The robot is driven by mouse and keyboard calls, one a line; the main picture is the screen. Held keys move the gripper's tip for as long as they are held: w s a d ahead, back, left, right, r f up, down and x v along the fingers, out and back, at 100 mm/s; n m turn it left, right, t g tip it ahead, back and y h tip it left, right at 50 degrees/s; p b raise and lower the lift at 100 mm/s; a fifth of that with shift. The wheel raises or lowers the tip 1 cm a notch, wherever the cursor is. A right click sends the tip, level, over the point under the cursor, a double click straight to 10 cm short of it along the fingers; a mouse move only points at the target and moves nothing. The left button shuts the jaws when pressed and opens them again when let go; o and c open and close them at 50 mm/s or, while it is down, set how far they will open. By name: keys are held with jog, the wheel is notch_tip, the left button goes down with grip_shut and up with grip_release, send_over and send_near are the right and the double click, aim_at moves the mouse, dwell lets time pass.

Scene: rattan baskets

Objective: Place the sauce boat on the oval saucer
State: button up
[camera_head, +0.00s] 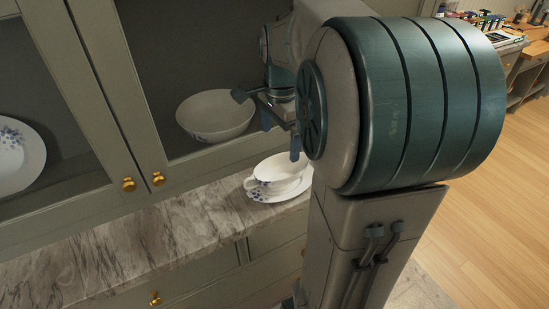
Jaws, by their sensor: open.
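The white sauce boat (281,172) with blue floral decoration is on the stone counter, its handle toward the left. It sits upright on the oval saucer (292,193), whose patterned rim shows below and to its right. Whether it is centred there is hard to tell, since my arm covers the right side. My gripper (268,121) is open and empty, above the sauce boat in the picture and apart from it. Its blue fingertips show in front of the cabinet; part of the gripper is hidden behind my arm.
A white bowl (214,114) is behind the cabinet's front frame, left of my gripper. A floral plate (15,158) stands at far left. Cabinet doors with gold knobs (129,184) rise behind the marble counter (120,245), which is clear on the left.

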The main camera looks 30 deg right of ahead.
jog(key=s+a+f+n+t, duration=0.3)
jog(key=s+a+n, duration=0.8)
jog(key=n, duration=0.6)
jog(key=shift+s+a+f, duration=0.3)
jog(key=shift+s+f, duration=0.35)
jog(key=shift+f, duration=0.05)
